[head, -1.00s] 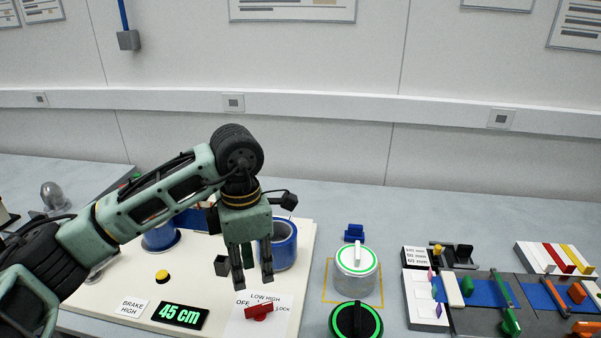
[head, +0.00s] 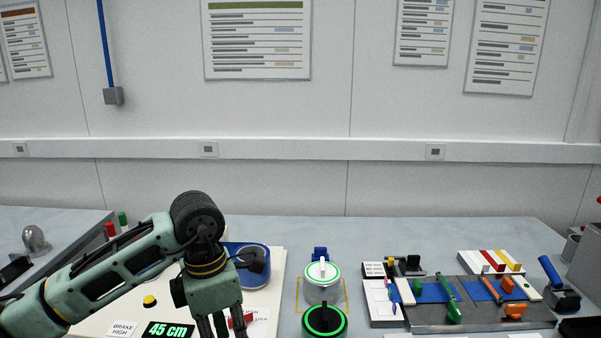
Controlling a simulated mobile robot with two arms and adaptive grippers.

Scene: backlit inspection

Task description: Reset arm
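My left arm comes in from the left over a white panel (head: 262,306). Its gripper (head: 222,332) points down, and its fingertips are cut off by the bottom edge of the head view. The visible parts of the fingers stand apart. A red knob (head: 240,320) is partly hidden behind the fingers; I cannot tell whether they touch it. The panel also carries a yellow button (head: 149,301), a "45 cm" display (head: 168,330) and a "BRAKE HIGH" label (head: 122,329). My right gripper is out of view.
A blue cylinder (head: 262,265) stands behind the gripper.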

